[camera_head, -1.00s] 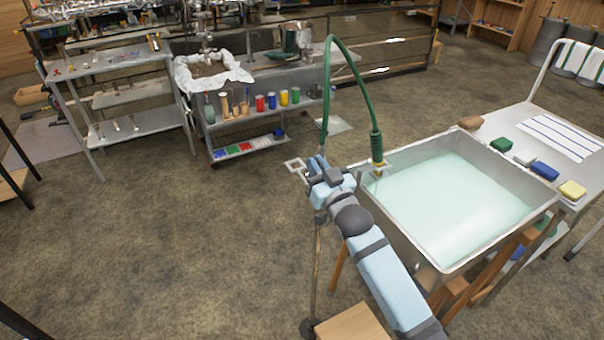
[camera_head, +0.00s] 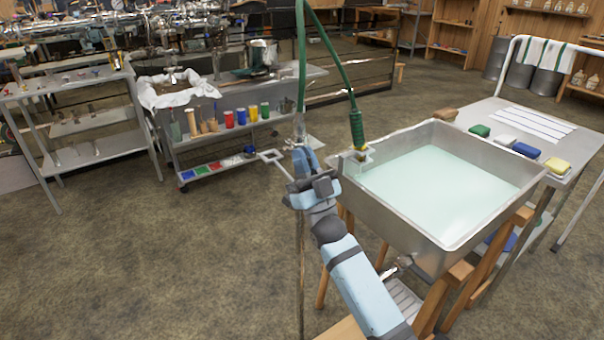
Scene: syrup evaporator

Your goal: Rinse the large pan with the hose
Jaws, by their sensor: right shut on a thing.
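The large pan (camera_head: 440,235) is a deep metal basin on a wooden stand at the right, with pale greenish liquid in it. The green hose (camera_head: 332,57) loops up out of the top of the picture. One side comes down to a thin upright post (camera_head: 301,260). The other ends in a dark green grip (camera_head: 357,130) with a brass-coloured tip at the pan's back left corner. My right gripper (camera_head: 302,158) is at the post's top, left of the pan and apart from the hose's grip. It is shut there; the part held is hidden. My left gripper is out of view.
A side table (camera_head: 520,120) right of the pan bears several coloured blocks and a striped cloth. A metal cart (camera_head: 225,140) with jars and a shelf stand (camera_head: 95,148) are at the back left. The floor (camera_head: 160,265) at left is clear.

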